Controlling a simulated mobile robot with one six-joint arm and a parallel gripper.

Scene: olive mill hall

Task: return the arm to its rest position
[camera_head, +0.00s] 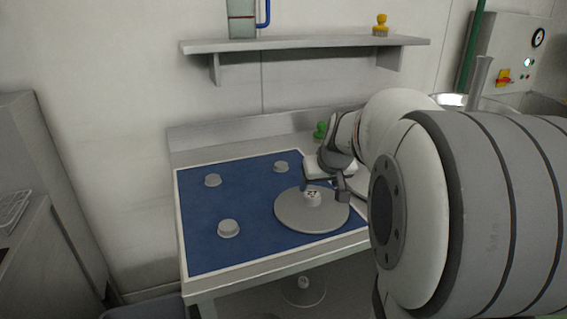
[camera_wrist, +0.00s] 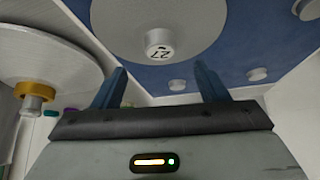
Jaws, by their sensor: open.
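My gripper (camera_head: 326,187) is over the right part of a blue-topped table (camera_head: 215,248), beside the hub of a round grey disc (camera_head: 290,218). In the wrist view its two blue fingers (camera_wrist: 160,84) stand wide apart with nothing held between them. The same disc also shows in the wrist view (camera_wrist: 118,22), its hub marked 27 beyond the fingers. Whether the fingers touch the disc cannot be told. My arm is bent over the table's right side and hides that part.
Several short grey pegs (camera_head: 228,229) stand on the blue surface. Another pale disc with a yellow collar (camera_wrist: 35,88) shows in the wrist view. A wall shelf (camera_head: 300,44) is above, holding a container (camera_head: 242,20) and a yellow item (camera_head: 381,27). A green knobbed item (camera_head: 320,130) stands behind my gripper.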

